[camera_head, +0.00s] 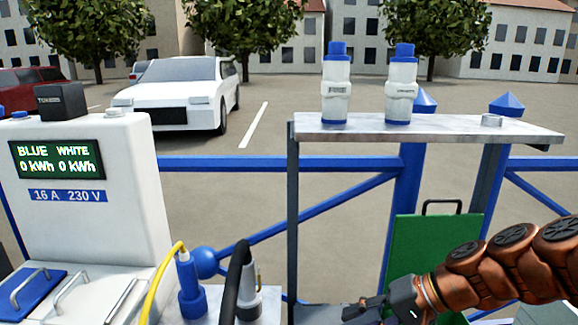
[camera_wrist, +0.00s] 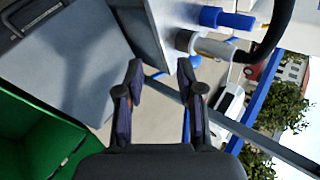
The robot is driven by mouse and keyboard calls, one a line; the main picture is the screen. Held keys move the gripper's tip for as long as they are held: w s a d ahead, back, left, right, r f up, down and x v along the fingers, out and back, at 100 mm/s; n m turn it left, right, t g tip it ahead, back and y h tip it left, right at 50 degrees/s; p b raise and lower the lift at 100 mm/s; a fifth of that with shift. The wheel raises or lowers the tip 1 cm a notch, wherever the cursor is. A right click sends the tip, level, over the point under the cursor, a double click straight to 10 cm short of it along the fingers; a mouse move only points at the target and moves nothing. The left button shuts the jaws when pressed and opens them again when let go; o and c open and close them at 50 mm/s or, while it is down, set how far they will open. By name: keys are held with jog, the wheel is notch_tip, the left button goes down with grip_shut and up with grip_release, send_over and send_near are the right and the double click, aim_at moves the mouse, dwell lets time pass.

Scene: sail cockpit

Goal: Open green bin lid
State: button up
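The green lid (camera_head: 432,250) stands upright at the right of the head view, with a black handle (camera_head: 442,205) along its top edge. My arm crosses its lower right part. In the wrist view green walls (camera_wrist: 30,108) show at the lower left, with a shaded hollow between them that looks like the inside of the green bin. My gripper (camera_head: 352,308) is low and just left of the lid in the head view. In the wrist view my gripper (camera_wrist: 161,68) has its two fingers spread apart with nothing between them.
A grey panel with a dark handle (camera_wrist: 12,26) lies at the wrist view's upper left. A metal shelf (camera_head: 450,130) holds two blue-and-white connectors (camera_head: 336,90). Blue and grey plugs with cables (camera_head: 191,285) stand beside the white meter cabinet (camera_head: 120,180). Blue railings (camera_head: 280,163) run behind.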

jog(key=s+a+f+n+g+h, duration=0.2)
jog(key=s+f+n+g+h, duration=0.3)
jog(key=s, duration=0.7)
jog(key=s+d+f+m+h, duration=0.1)
jog(key=s+d+f+h, duration=0.25)
jog(key=s+d, duration=0.45)
notch_tip(320, 180, up, 20)
jog(key=s+a+p, duration=0.1)
jog(key=p, duration=1.7)
jog(key=shift+r+h, duration=0.15)
jog(key=shift+h, duration=0.3)
jog(key=shift+s+a, duration=0.1)
jog(key=shift+a, duration=0.05)
